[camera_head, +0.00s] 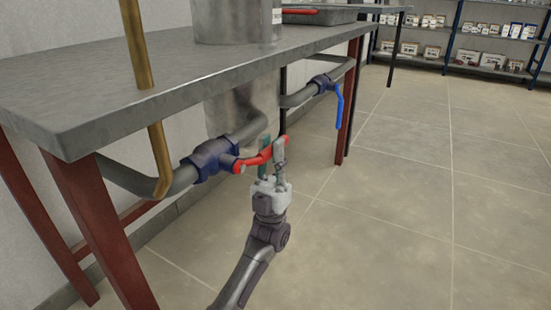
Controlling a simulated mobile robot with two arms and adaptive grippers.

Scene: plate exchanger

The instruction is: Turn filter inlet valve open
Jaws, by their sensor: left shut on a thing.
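A blue-bodied valve (211,158) sits in the grey pipe under the table, at left of centre. The fingers hide part of the handle. A second valve (323,83) with a blue handle (339,107) sits farther along the pipe, its handle hanging down. No label shows which valve is the filter inlet. My right gripper is not in view.
The grey table (100,85) with red legs overhangs the pipe and valve. A brass pipe (136,45) passes down through it at left. A metal vessel (235,20) stands on top. The tiled floor (400,200) at right is clear; shelves (460,50) stand far back.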

